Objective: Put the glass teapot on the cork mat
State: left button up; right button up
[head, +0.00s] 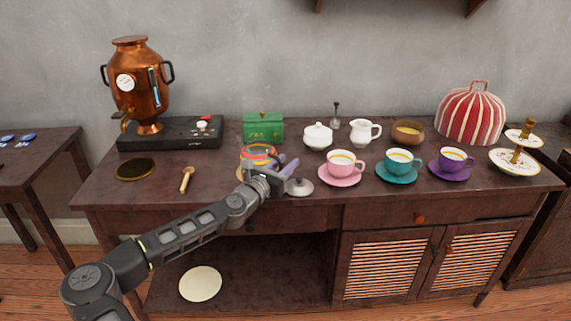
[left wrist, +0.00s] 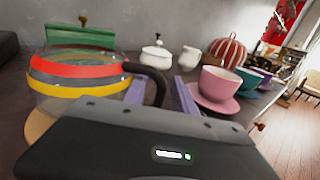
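The glass teapot (head: 258,151), with red, orange and yellow bands, stands upright near the front of the table. In the left wrist view the teapot (left wrist: 75,72) is at left, its dark handle (left wrist: 158,84) pointing towards my gripper. A tan round mat, apparently the cork mat (left wrist: 37,126), shows under the teapot; the teapot appears to rest on it. My left gripper (head: 281,165) is at the handle side. In the left wrist view its purple fingers (left wrist: 162,94) are apart, with the handle between them and a gap beside it. The right gripper is not in view.
A pale lid (head: 299,187) lies right of the gripper. The pink cup (head: 341,163) and other cups stand further right. A green box (head: 263,127) is behind the teapot. A wooden scoop (head: 187,179) and dark round mat (head: 134,169) lie left, with bare table between.

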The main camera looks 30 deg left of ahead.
pick_arm(q)
jog(key=shift+r, duration=0.1)
jog(key=s, duration=1.2)
jog(key=shift+d+p, duration=0.25)
jog(key=shift+p, duration=0.2)
dwell(0.8)
